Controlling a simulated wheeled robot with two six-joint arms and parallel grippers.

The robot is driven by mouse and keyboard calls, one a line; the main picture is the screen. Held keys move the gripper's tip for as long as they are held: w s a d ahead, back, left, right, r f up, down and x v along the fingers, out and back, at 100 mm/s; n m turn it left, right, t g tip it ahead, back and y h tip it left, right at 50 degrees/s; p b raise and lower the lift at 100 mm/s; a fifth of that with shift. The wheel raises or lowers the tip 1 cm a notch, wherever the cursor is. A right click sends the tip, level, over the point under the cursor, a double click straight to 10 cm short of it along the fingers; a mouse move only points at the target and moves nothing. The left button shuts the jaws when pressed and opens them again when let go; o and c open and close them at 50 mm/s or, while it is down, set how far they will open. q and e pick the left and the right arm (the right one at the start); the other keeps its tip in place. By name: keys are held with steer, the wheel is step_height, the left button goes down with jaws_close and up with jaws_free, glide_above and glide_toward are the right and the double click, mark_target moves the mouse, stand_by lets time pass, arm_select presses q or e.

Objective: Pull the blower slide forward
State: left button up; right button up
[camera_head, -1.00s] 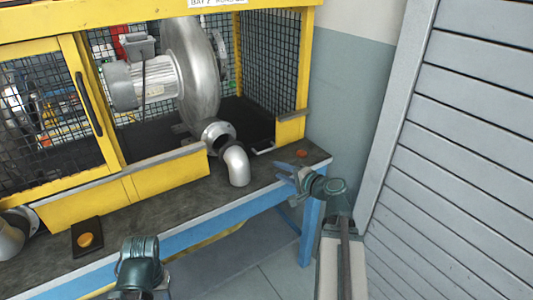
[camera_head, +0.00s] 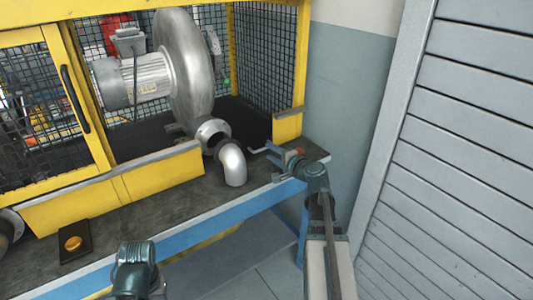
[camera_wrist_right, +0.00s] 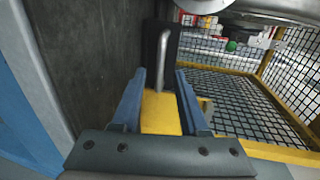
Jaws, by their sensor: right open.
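The grey blower (camera_head: 187,70) stands inside the yellow cage, over a dark slide base (camera_head: 240,120). A thin grey bar handle (camera_wrist_right: 161,58) at the slide's front shows between my right fingers in the right wrist view. My right gripper (camera_head: 276,156) is open at the bench's right end, close to that handle. In the wrist view (camera_wrist_right: 158,78) its two blue fingers are apart, one on each side of the bar's near end. I cannot tell whether they touch it. My left arm's teal wrist shows at the bottom of the head view, but its fingers cannot be made out.
A silver elbow duct (camera_head: 232,163) stands on the dark bench top (camera_head: 150,205), left of my right gripper. A yellow cage post (camera_head: 288,124) stands behind the gripper. An orange button (camera_head: 73,243) sits at front left. A grey slatted shutter (camera_head: 450,150) stands at right.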

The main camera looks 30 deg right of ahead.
mark_target(265, 149)
steer(key=shift+x, duration=1.75)
jaws_close()
steer(key=shift+s, duration=0.1)
